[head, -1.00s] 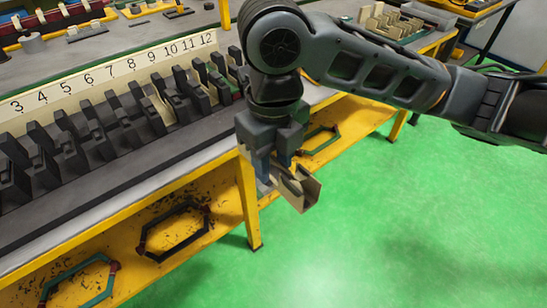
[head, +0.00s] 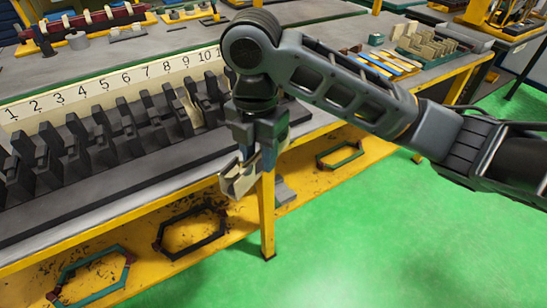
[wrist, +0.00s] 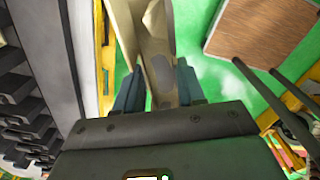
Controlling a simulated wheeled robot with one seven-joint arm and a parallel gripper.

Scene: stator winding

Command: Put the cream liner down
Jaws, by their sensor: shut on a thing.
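My gripper (head: 258,160) is shut on the cream liner (head: 236,181), a folded channel-shaped piece. I hold it in the air by the front edge of the workbench, tilted and apart from the bench as far as I can see. In the wrist view the cream liner (wrist: 152,50) stands between the two dark fingers (wrist: 158,88) and extends away from me. Green floor shows beyond it. Part of the liner is hidden behind the fingers.
Cream pieces (head: 430,45) and coloured strips (head: 385,63) lie at the bench's right. Hexagonal frames (head: 190,232) rest on the yellow shelf below. Green floor is clear at right.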

